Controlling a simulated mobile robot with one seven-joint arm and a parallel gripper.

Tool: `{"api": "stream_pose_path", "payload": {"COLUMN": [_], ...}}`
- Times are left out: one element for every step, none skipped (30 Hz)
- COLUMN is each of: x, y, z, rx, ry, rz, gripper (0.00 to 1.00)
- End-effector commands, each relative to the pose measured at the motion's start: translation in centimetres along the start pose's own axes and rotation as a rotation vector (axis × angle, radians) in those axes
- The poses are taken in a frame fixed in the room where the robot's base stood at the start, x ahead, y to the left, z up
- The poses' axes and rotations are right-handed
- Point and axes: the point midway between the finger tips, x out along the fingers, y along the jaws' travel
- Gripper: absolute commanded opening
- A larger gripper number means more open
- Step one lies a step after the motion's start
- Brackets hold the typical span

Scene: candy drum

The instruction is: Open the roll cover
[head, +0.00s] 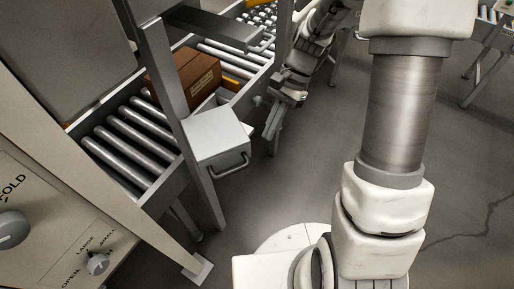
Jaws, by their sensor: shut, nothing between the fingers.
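A pale grey box-like cover (214,133) with a bar handle (231,165) on its front stands beside the roller conveyor, at the grey post. It may be the roll cover; its front looks closed. My gripper (272,122) is to the right of the cover, past its right edge and apart from the handle. It points downward and is small and dark in this view. Its fingers appear shut with nothing held.
A roller conveyor (131,137) runs behind the cover and carries a brown cardboard box (184,80). A control panel with knobs (97,264) is at the lower left. A grey post (172,85) stands left of the cover. Open floor (330,135) lies to the right.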

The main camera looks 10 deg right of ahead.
Motion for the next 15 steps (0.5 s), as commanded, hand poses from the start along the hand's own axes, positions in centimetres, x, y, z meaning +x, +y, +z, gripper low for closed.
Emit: {"api": "stream_pose_path", "payload": {"x": [1.1, 1.8, 2.6, 3.1, 3.5, 4.0, 4.4, 4.7, 5.2, 5.4, 5.7, 5.9, 6.0, 6.2, 6.3], "y": [0.1, 0.1, 0.1, 0.1, 0.1, 0.0, 0.1, 0.1, 0.1, 0.1, 0.1, 0.1, 0.0, 0.0, 0.0], "z": [0.1, 0.1, 0.1, 0.1, 0.5, 0.8, 1.1, 1.3, 1.5, 1.6, 1.7, 1.9, 2.0, 2.0, 2.1], "rx": [0.000, -0.001, -0.002, -0.002, -0.003, -0.004, -0.003, -0.003, -0.003, -0.003, -0.003, -0.003, -0.002, -0.002, -0.002], "ry": [-0.004, -0.005, -0.004, -0.003, -0.003, -0.002, -0.002, -0.001, -0.001, -0.001, -0.001, -0.001, -0.001, -0.001, 0.000], "rz": [0.004, 0.005, 0.005, 0.005, 0.004, 0.003, 0.003, 0.003, 0.003, 0.003, 0.003, 0.002, 0.002, 0.002, 0.001], "gripper": [0.00, 0.00, 0.00, 0.00, 0.00, 0.00, 0.00, 0.00, 0.00, 0.00, 0.00, 0.00, 0.00, 0.00, 0.00]}}
